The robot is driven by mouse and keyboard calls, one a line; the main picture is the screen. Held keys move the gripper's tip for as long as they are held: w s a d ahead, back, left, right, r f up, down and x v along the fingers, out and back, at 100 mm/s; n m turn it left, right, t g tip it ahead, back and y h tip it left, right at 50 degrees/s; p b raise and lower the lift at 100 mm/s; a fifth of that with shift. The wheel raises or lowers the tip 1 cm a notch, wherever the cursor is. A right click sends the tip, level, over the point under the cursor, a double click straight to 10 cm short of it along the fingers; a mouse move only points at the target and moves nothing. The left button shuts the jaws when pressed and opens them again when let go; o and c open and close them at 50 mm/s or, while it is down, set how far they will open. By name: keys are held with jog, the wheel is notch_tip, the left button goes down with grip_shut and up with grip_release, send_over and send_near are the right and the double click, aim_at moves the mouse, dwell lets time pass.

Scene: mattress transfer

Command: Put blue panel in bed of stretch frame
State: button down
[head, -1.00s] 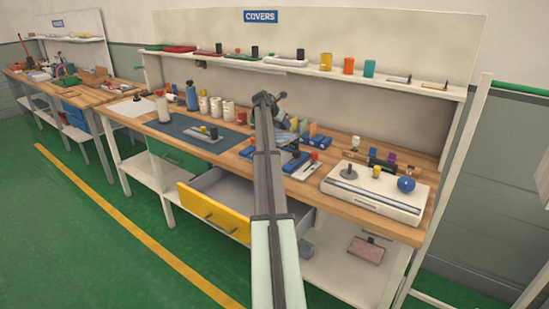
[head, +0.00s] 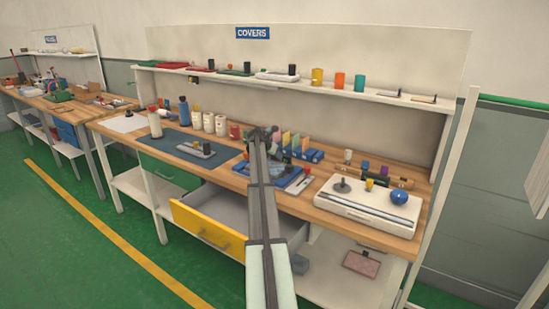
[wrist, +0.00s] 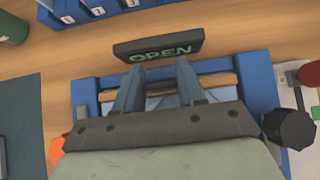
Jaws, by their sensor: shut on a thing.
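The blue stretch frame (wrist: 87,96) lies on the wooden bench below my gripper (wrist: 162,72) in the wrist view, with pale wooden bars and a dark knob at its right. Pale blue material, which looks like the blue panel (wrist: 165,101), shows between my fingers, inside the frame's outline. My gripper is shut on it. Its edges are mostly hidden by my gripper, so I cannot tell whether it rests on the bed. In the head view the frame (head: 288,180) is partly hidden behind my arm.
A black OPEN sign (wrist: 158,47) is just beyond the fingertips. Blue numbered holders (wrist: 75,10) stand farther back. A dark mat (wrist: 18,120) lies left. A white device (head: 365,209) with knobs is right, and a yellow drawer (head: 208,228) hangs open below.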

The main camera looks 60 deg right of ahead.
jog(key=shift+f, duration=0.45)
jog(key=c, duration=0.7)
grip_release()
jog(key=shift+f, duration=0.1)
jog(key=shift+o, duration=0.2)
jog(key=v, duration=1.2)
